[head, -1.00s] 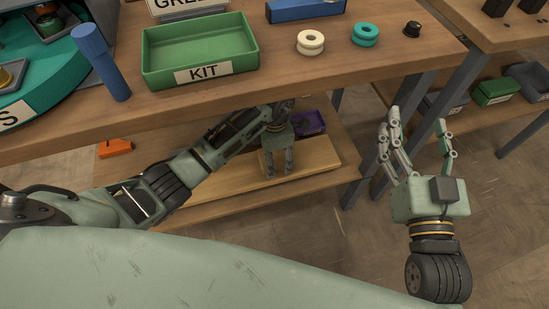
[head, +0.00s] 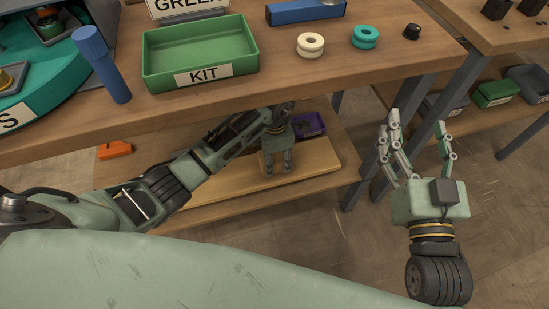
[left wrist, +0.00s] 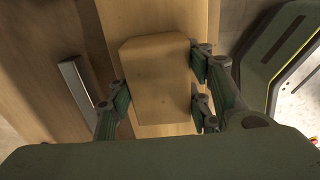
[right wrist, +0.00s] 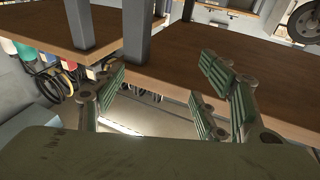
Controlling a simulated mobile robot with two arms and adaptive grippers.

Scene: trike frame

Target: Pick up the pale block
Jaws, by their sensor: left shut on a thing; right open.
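The pale block (left wrist: 155,78) is wooden with bevelled corners. In the left wrist view it sits between the fingers of my left gripper (left wrist: 162,100), which is shut on it. In the head view my left gripper (head: 277,170) points down under the workbench, above the pale board on the lower shelf. The block is mostly hidden by the fingers there, and I cannot tell whether it touches the board. My right gripper (head: 418,138) is open and empty, raised in front of the bench's right end; its fingers also show apart in the right wrist view (right wrist: 160,90).
The workbench top (head: 290,75) overhangs my left arm. On it stand a green KIT tray (head: 200,83), a blue cylinder (head: 102,65), and white and teal spools. The pale board (head: 235,180), an orange part (head: 115,149) and a purple bin (head: 310,126) are on the lower shelf.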

